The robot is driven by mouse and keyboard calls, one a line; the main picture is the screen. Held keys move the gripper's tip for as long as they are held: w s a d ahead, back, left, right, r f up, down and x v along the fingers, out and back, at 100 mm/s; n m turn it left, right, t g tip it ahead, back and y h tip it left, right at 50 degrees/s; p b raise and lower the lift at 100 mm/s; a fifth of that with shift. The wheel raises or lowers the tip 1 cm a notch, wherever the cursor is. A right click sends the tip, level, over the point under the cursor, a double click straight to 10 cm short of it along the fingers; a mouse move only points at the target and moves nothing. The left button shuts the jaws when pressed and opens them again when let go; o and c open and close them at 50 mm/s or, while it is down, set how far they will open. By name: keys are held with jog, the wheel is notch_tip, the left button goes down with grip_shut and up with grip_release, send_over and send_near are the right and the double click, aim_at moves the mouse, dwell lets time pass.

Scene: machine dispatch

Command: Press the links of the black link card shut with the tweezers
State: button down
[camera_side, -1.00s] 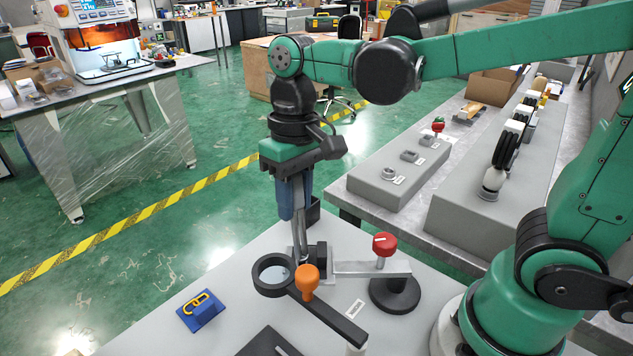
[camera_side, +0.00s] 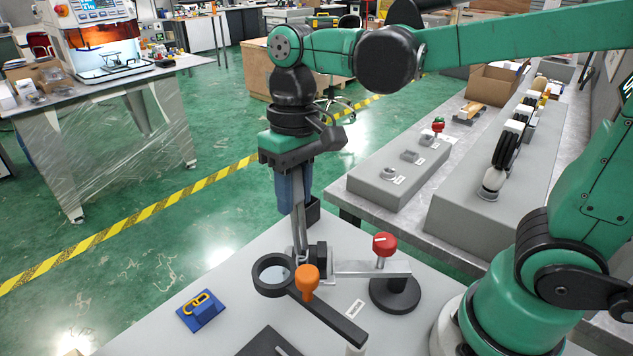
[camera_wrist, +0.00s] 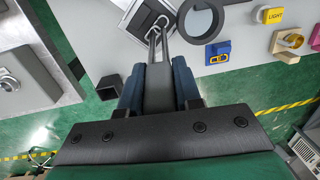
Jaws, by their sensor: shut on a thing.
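My gripper (camera_side: 292,188) points down and is shut on the grey metal tweezers (camera_side: 299,232). In the wrist view the tweezers (camera_wrist: 159,42) stick out beyond the gripper's blue fingers (camera_wrist: 158,76). Their tips are over a dark-framed piece (camera_wrist: 150,19) beside the magnifier ring, which appears to be the black link card; small grey link shapes show at the tips. I cannot tell whether the tips touch the links or whether the links are closed. In the side view a dark block (camera_side: 319,254) stands right beside the tips and the card itself is mostly hidden.
The black magnifier ring (camera_side: 272,275) has an orange knob (camera_side: 307,278) close to the tweezers. A blue card with a yellow link (camera_side: 203,311) lies at the left.

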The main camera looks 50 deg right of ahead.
jog(key=shift+r, duration=3)
